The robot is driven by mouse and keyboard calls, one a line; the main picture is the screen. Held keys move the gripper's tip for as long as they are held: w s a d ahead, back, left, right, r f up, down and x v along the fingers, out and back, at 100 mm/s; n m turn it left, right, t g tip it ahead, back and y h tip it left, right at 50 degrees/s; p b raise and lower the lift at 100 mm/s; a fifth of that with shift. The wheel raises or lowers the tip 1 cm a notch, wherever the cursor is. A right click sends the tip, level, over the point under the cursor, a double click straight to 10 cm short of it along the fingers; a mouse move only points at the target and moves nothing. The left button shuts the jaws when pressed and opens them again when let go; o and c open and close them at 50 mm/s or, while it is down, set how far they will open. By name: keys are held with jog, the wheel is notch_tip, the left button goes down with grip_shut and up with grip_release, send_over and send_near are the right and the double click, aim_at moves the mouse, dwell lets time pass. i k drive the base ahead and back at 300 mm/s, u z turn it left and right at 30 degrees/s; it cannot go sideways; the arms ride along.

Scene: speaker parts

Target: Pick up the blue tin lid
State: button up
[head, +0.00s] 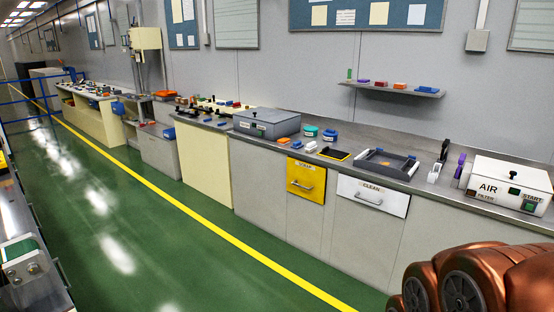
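A small blue piece (329,134), which looks like the blue tin lid, is on the grey counter (240,135), right of a round teal tin (311,131). It is too small to tell whether it lies alone or on top of something. My gripper is not in view. Only copper-coloured links of my arm show at the bottom right, well apart from the blue piece.
A grey case (267,123) stands left of the tins. A black-and-yellow pad (335,154), a dark tray (387,163) and a white AIR box (508,185) are to the right. A shelf (392,89) hangs above. The green floor in front is clear.

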aim_at(328, 133)
jog(key=u, duration=0.05)
jog(key=i, duration=4.65)
jog(key=z, duration=0.2)
